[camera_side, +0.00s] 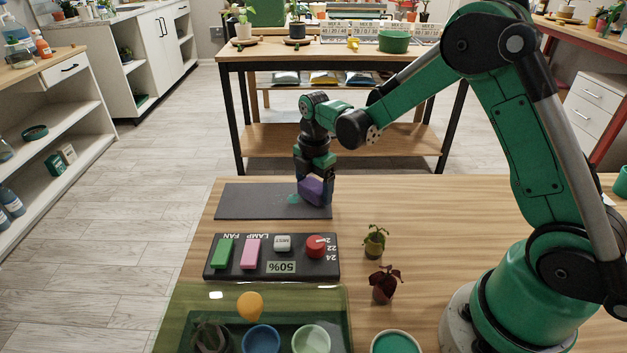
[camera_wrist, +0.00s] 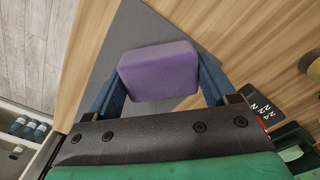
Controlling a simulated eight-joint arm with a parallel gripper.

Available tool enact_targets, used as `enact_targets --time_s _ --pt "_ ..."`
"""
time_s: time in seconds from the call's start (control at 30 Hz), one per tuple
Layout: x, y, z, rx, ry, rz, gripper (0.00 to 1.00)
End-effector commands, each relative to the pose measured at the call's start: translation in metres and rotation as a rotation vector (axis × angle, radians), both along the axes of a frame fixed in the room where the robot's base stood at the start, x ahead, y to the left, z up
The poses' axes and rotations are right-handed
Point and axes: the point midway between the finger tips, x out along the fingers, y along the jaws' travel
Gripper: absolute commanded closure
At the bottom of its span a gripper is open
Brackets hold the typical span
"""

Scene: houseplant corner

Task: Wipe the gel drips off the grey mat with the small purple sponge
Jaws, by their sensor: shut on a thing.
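The grey mat (camera_side: 245,203) lies flat on the wooden table, and part of it shows in the wrist view (camera_wrist: 143,30). The purple sponge (camera_side: 312,191) is over the mat's right part, and in the wrist view it (camera_wrist: 158,70) sits between both fingers. My gripper (camera_wrist: 158,82) is shut on the sponge. In the side view my gripper (camera_side: 316,180) points down at the mat. A pale teal gel smear (camera_side: 293,198) shows on the mat just left of the sponge. Whether the sponge touches the mat is unclear. The mat under the sponge is hidden.
A dark control panel (camera_side: 272,273) with coloured switches stands in front of the mat. Two small potted plants (camera_side: 375,242) (camera_side: 384,285) stand right of the panel. A green tray (camera_side: 165,318) with pots is at the front. The table right of the mat is clear.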

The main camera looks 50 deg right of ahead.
Motion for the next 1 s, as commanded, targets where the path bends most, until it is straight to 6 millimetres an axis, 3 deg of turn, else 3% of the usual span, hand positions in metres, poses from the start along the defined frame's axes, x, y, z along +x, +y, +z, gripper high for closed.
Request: enact_targets --time_s 0.03,0.6,1.0 --pt "-0.001 0.001 0.013 0.000 0.000 0.001 0.64" --pt "0.000 0.001 0.063 0.000 0.000 0.001 0.64" --pt "0.000 0.001 0.075 0.000 0.000 0.001 0.64"
